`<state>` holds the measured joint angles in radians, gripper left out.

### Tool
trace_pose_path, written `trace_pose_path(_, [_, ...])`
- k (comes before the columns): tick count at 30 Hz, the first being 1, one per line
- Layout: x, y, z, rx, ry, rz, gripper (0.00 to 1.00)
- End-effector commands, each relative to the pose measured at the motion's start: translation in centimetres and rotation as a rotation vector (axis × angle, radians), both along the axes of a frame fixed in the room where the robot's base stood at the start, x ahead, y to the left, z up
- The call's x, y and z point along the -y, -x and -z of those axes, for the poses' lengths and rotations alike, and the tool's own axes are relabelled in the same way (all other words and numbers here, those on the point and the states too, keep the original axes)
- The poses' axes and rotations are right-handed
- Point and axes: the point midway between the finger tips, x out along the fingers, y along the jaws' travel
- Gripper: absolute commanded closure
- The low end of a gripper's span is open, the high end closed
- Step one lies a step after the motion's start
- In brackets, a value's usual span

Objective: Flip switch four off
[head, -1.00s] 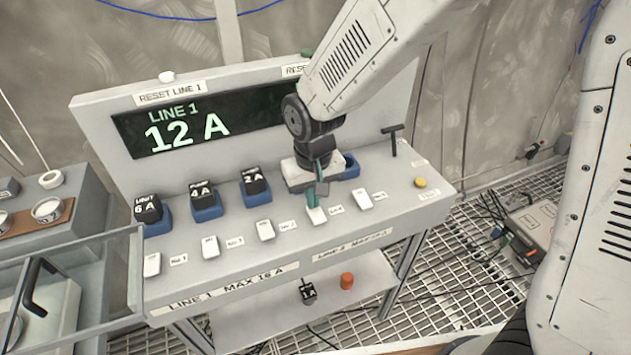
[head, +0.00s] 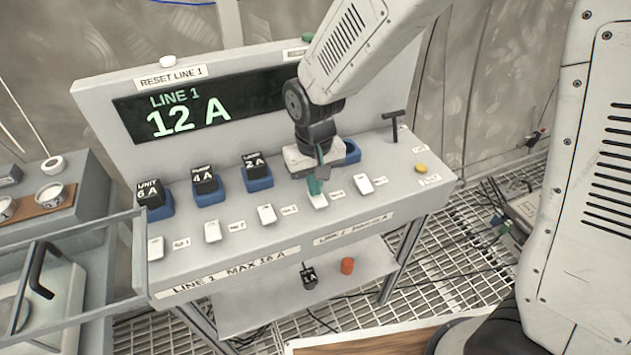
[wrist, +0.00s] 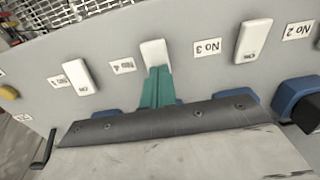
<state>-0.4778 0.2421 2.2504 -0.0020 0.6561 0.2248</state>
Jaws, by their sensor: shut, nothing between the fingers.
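Switch four (head: 319,201) is a white rocker on the sloped grey panel, with a label to its right; the wrist view shows it too (wrist: 153,50), beside the tag "No 4". My gripper (head: 314,188) is shut, with nothing held. Its green fingertips (wrist: 158,72) are at the rocker's near end in the wrist view and cover part of it. They appear to touch it, but I cannot tell how hard. The rocker's marking and exact tilt are hidden. Switch three (wrist: 253,41) shows "ON", and switch five (wrist: 80,77) has a similar mark.
The display (head: 215,105) reads "LINE 1 12 A". Black plugs marked 6 A (head: 152,195), 4 A (head: 204,180) and 2 A (head: 256,166) sit in blue sockets. A T-shaped handle (head: 394,125) and yellow button (head: 421,168) are at the right. A shelf below holds small parts.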

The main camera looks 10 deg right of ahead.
Motion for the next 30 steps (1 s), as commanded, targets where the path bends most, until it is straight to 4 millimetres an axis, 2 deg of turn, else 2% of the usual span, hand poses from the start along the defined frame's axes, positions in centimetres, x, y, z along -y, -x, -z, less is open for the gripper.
trace_pose_path(8, [0.3,1.1,-0.3,-0.001,0.000,0.000,1.00])
trace_pose_path(20, [0.3,1.1,-0.9,0.001,0.000,0.001,1.00])
trace_pose_path(23, [0.4,1.0,-2.3,0.004,-0.002,0.002,1.00])
trace_pose_path(30, [0.5,0.9,-7.7,0.005,-0.002,0.003,1.00])
